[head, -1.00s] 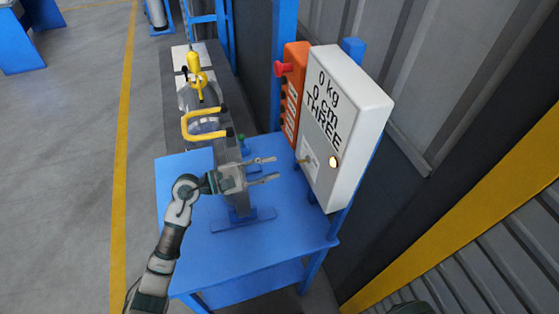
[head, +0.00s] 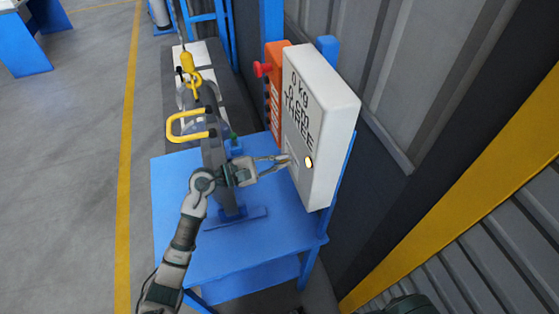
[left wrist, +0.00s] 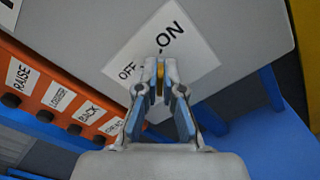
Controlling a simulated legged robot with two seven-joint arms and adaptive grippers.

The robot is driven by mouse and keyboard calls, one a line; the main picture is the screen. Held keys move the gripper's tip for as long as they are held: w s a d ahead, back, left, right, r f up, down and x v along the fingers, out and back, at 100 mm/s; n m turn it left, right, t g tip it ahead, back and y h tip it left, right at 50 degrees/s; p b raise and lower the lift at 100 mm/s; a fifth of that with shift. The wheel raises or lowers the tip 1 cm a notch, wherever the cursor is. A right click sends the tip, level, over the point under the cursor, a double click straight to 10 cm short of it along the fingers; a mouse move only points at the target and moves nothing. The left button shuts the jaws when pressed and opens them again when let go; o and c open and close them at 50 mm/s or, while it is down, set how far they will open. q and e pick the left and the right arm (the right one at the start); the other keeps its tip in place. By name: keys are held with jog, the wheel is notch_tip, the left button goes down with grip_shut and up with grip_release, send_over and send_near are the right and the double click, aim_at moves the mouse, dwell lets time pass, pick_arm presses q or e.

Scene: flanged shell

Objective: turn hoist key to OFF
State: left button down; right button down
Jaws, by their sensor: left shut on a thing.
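The hoist key (left wrist: 160,68) is a small brass-coloured piece on the white OFF/ON label (left wrist: 190,48) of the control box (head: 318,120). My left gripper (left wrist: 161,75) is shut on the key, with its fingers on both sides of it. In the head view the left gripper (head: 287,163) reaches the front of the box, and its fingers hide the key. In the left wrist view the key stands between the words OFF and ON; its exact setting is hard to tell. My right gripper cannot be made out in the head view.
An orange button panel (left wrist: 60,100) with a red knob (head: 262,69) sits beside the box.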

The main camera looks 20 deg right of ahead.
dwell(0.3)
pick_arm(q)
jog(key=n+p, duration=0.1)
jog(key=n, duration=0.3)
jog(key=shift+r+n, duration=0.15)
jog(key=shift+n, duration=0.25)
jog(key=n+p, duration=0.2)
jog(key=n, duration=0.2)
jog(key=shift+w+r+n, duration=0.1)
jog(key=shift+w+n, duration=0.05)
jog(key=shift+n, duration=0.15)
jog(key=n+p, duration=0.2)
jog(key=n, duration=0.1)
jog(key=shift+w+n+p, duration=0.1)
jog(key=shift+n+p, duration=0.2)
jog(key=shift+p, duration=0.05)
jog(key=n+p, duration=0.3)
jog(key=n, duration=0.1)
jog(key=shift+w+n, duration=0.15)
jog(key=shift+n, duration=0.15)
